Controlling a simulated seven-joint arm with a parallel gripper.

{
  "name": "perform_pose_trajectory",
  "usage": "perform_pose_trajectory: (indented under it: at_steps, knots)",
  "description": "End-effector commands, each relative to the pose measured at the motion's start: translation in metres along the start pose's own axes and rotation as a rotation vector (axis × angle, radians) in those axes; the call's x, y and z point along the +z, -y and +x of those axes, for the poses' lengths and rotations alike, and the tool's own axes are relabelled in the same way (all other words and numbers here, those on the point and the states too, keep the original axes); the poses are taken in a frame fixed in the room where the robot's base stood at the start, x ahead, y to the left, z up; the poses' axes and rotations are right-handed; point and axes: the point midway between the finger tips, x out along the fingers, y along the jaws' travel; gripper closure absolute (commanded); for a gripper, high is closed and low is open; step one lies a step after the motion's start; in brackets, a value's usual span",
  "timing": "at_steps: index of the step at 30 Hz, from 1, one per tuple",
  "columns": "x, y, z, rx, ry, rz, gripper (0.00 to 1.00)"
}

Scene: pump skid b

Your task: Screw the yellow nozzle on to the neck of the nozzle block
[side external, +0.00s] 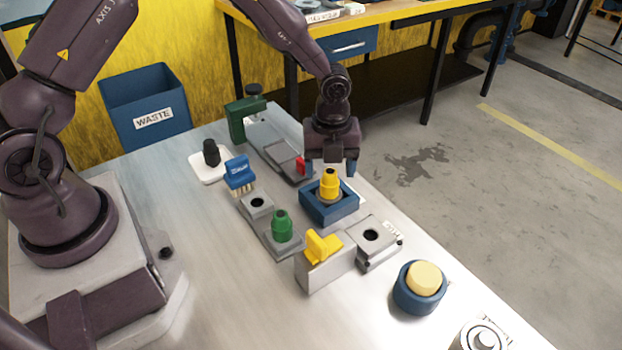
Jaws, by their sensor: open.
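The yellow nozzle (330,184) stands upright inside a square blue tray (343,211) near the middle of the bench. My gripper (330,168) is just above it, pointing down, open, with one finger on each side of the nozzle's top. I cannot tell whether the fingers touch it. A green nozzle-like part (281,226) stands on a grey holder (256,205), which also has an empty hole. A grey block with a dark round hole (371,237) sits to the right of the tray. I cannot tell which piece is the nozzle block, and no bare neck is clear.
A grey stand with a yellow lever-like piece (322,246) is in front of the tray. A blue brush (240,173), a black knob (211,153) and a green clamp (243,118) are left and behind. A blue round pot (413,300) holds a pale yellow pad. The front left bench is clear.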

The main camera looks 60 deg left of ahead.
Motion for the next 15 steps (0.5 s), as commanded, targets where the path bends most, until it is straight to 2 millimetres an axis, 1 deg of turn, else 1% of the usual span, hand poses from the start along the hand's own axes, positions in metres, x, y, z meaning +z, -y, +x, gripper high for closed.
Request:
perform_pose_trajectory:
  at_steps: [9, 15]
  knots:
    - [0.001, 0.000, -0.027, -0.003, 0.002, -0.001, 0.32]
    - [0.000, 0.000, -0.037, -0.002, 0.001, 0.001, 0.32]
